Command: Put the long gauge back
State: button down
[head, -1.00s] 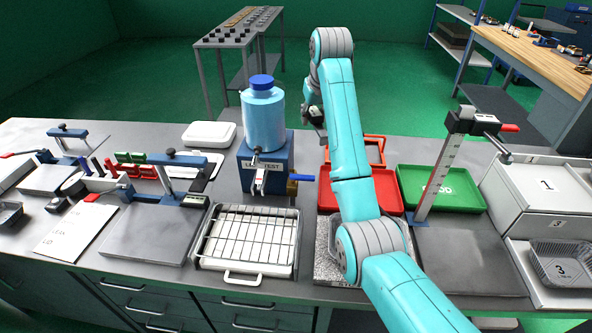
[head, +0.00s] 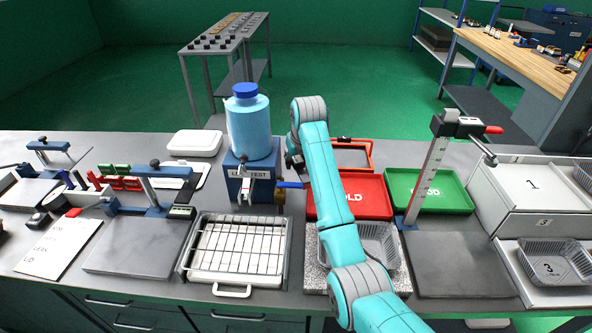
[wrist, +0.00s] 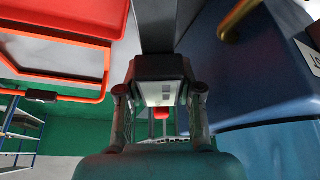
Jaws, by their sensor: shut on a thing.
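My gripper (wrist: 159,100) is shut on a gauge (wrist: 160,70), with one finger on each side of its dark body. The body has a pale display face, and a grey beam runs from it toward the top of the wrist view. A small red part shows beyond it. In the head view my gripper (head: 294,160) is beside the leak tester, above the back of the bench, and my arm hides most of it. The gauge's full length and far end cannot be seen.
The blue leak tester (head: 237,182) with its bottle stands close left of my gripper. A red HOLD tray (head: 376,205) and red frame (head: 367,146) are right. A tall gauge (head: 432,165) stands by a dark plate. A foil tray (head: 385,247) lies below my arm.

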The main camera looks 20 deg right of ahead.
aim_at(296, 169)
jog(key=shift+f, duration=1.8)
jog(key=shift+f, duration=0.45)
jog(key=c, duration=0.7)
grip_release()
jog(key=shift+c, duration=0.2)
jog(key=shift+r, duration=0.45)
jog(key=v, duration=1.2)
